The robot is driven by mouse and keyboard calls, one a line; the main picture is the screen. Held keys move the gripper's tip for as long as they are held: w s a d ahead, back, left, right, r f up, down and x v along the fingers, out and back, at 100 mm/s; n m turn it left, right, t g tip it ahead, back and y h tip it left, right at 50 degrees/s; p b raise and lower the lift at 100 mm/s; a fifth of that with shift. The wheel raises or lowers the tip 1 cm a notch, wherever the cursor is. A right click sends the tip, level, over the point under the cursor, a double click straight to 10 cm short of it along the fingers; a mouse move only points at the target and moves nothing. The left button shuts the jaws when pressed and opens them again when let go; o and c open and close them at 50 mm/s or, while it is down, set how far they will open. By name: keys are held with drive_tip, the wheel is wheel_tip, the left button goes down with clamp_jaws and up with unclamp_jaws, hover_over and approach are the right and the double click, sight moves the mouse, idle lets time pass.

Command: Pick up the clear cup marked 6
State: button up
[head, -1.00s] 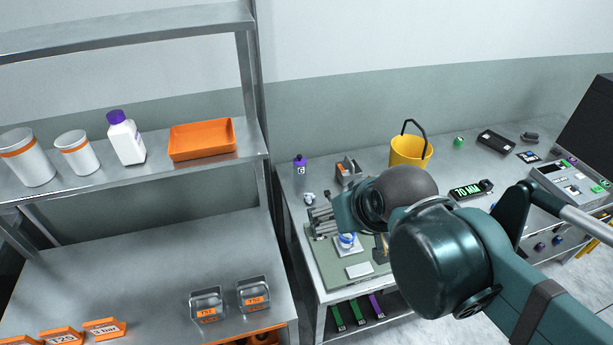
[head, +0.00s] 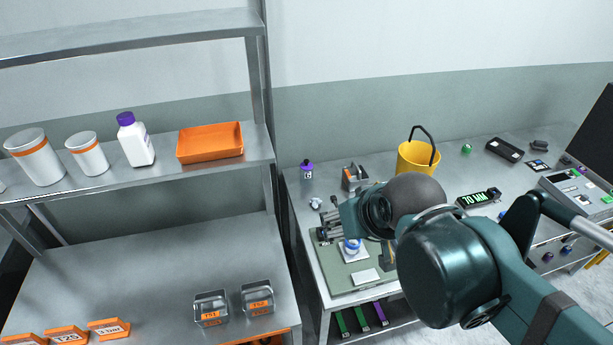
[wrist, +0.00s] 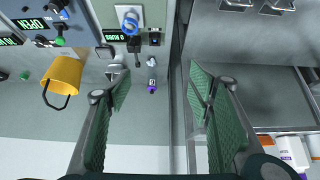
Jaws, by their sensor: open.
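A small container (head: 307,171) with a purple top and a dark label stands upright at the back left of the bench. Its mark looks like a 6, but is too small to be sure. What seems to be the same container (wrist: 152,88) appears in the wrist view, between and beyond the fingers. I cannot make out a clear cup with certainty. My gripper (wrist: 158,85) is open and empty, its green-padded fingers wide apart. In the head view my gripper (head: 328,229) is over the left part of the bench, nearer the front than the container, and apart from it.
A metal holder with an orange label (head: 354,178) stands right of the container, and a yellow bucket (head: 416,160) farther right. A green mat (head: 335,272) with a blue-and-white item (head: 351,248) lies below my gripper. A shelf upright (head: 268,190) borders the bench on the left.

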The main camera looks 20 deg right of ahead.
drive_tip(key=shift+w, duration=0.1)
drive_tip(key=w+r+m+g, duration=0.2)
drive_tip(key=w+r+m, duration=0.2)
drive_tip(key=w, duration=0.8)
drive_tip(key=m+g, duration=0.3)
drive_tip(key=m, duration=0.7)
hover_over(306, 161)
drive_tip(key=s+a, duration=0.1)
drive_tip(key=s, duration=0.9)
wheel_tip(306, 161, down, 12)
drive_tip(key=w+f+m, duration=0.1)
drive_tip(key=w+f, duration=0.2)
drive_tip(key=f, duration=0.2)
drive_tip(key=w+f+m+g, duration=0.1)
drive_tip(key=w+f, duration=0.2)
drive_tip(key=f, duration=0.2)
drive_tip(key=w+d+f+m+g+b, duration=0.1)
drive_tip(key=w+f+m, duration=0.1)
drive_tip(key=w+f, duration=0.2)
drive_tip(key=shift+f, duration=0.45)
drive_tip(key=shift+w+f+m, duration=0.3)
drive_tip(key=shift+f, duration=0.25)
drive_tip(key=shift+f, duration=1.3)
